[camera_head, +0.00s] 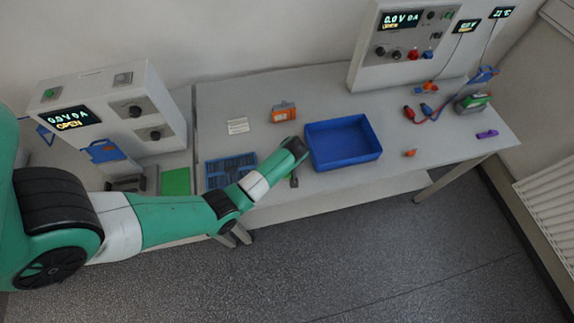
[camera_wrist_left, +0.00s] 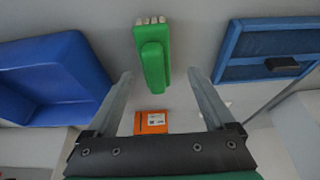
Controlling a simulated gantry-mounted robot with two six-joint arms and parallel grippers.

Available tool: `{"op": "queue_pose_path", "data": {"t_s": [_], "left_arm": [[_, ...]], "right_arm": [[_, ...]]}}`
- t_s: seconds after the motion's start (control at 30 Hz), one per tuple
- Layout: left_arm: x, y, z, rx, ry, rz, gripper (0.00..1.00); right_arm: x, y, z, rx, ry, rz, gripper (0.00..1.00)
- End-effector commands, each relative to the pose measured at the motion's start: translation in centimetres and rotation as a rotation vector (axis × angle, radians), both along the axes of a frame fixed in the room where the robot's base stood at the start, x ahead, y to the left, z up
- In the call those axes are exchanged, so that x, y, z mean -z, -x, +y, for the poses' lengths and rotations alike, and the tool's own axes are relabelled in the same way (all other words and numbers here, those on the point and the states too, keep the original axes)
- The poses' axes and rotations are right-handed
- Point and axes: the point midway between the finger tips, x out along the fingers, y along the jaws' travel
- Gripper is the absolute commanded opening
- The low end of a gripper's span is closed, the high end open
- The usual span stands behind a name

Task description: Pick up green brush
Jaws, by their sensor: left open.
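The green brush (camera_wrist_left: 153,58) lies on the grey table in the left wrist view, with pale bristles at its upper end. My left gripper (camera_wrist_left: 160,75) is open, its two fingers spread to either side of the brush's lower end in the picture. No contact with the brush shows. In the head view my left arm reaches over the table to a spot between the blue bin and the blue tray. The wrist hides most of the brush and fingers there. My right gripper is not in view.
A blue bin (camera_head: 343,158) stands right of my left wrist, and a blue compartment tray (camera_head: 214,172) lies left of it. An orange box (camera_head: 284,112) sits behind. Cycler units stand at both sides, with cables and a purple piece (camera_head: 487,134) at the right.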

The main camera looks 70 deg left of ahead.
Motion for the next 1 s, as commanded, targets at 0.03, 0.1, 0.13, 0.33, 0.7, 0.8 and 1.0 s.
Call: {"op": "queue_pose_path", "data": {"t_s": [0.03,0.1,0.13,0.33,0.7,0.8,1.0], "left_arm": [[0.2,0.0,0.1,-0.001,0.0,-0.001,0.88],[0.2,-0.1,0.2,-0.001,-0.001,-0.001,0.88],[0.3,-0.1,0.2,-0.001,-0.001,-0.001,0.88],[3.4,-0.9,1.3,-0.001,-0.001,-0.001,0.88],[4.9,-1.0,2.1,0.0,-0.001,-0.002,0.88],[4.9,-1.0,2.1,0.0,-0.001,-0.002,0.73],[4.9,-1.0,2.1,0.0,-0.001,-0.002,0.37]], "right_arm": [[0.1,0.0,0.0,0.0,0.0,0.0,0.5],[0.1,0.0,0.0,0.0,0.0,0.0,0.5],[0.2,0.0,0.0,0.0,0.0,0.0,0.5],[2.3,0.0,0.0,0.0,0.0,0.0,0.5],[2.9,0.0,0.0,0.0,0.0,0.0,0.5],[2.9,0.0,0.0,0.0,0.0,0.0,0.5],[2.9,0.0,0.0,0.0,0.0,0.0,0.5]]}}
